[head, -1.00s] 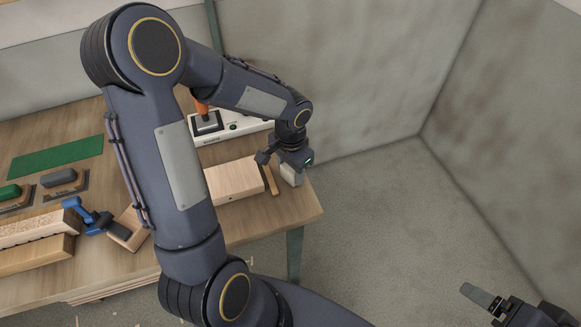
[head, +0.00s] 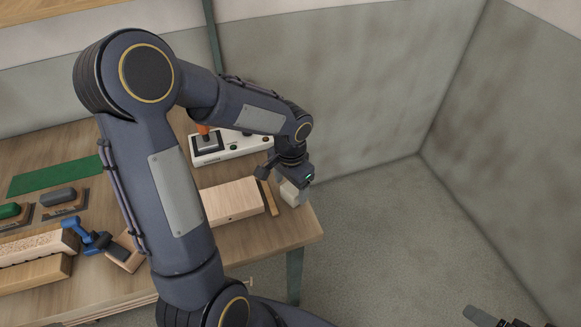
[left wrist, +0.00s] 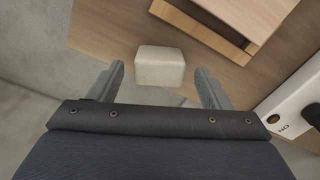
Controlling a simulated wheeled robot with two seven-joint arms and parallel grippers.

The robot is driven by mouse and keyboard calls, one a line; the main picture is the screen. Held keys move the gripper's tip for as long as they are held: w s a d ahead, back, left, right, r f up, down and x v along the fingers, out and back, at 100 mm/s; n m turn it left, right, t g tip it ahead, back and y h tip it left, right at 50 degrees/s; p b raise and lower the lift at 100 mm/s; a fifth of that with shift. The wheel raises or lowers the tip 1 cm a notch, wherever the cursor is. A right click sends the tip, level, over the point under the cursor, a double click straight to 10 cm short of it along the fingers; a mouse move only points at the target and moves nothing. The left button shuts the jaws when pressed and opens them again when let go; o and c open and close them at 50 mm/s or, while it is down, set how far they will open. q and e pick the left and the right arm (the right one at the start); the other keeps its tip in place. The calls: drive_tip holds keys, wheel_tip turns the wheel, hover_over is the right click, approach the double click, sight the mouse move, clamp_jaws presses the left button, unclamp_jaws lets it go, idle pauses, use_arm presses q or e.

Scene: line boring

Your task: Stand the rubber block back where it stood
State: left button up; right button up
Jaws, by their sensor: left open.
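A pale grey block, seemingly the rubber block (head: 290,194), is at the right end of the wooden table. It shows whole in the left wrist view (left wrist: 160,66). My left gripper (head: 292,184) is over it, pointing down. In the left wrist view my left gripper (left wrist: 161,70) is open, one finger on each side of the block, with a gap on both sides. The block's underside is hidden. My right gripper (head: 494,319) shows only in part at the bottom right, away from the table; its jaws cannot be made out.
A thin wooden strip (head: 269,198) and a pale wooden board (head: 232,201) lie left of the block. A white control box (head: 240,144) stands behind. A blue tool (head: 88,238) and a green mat (head: 52,178) are further left. The table ends just right of the block.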

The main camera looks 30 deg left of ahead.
sight(290, 189)
use_arm(q)
wheel_tip(290, 189, up, 10)
drive_tip(key=s+d+r+n+t+h, duration=0.1)
drive_tip(key=s+d+n+t+h, duration=0.1)
drive_tip(key=s, duration=0.6)
drive_tip(key=s+d+r+n+t+h, duration=0.1)
drive_tip(key=s+d+r+n+t, duration=0.1)
drive_tip(key=s, duration=0.7)
drive_tip(key=shift+n+t+h, duration=0.4)
drive_tip(key=shift+n+t, duration=0.3)
drive_tip(key=shift+t, duration=0.1)
drive_tip(key=shift+d, duration=0.1)
drive_tip(key=shift+c, duration=0.4)
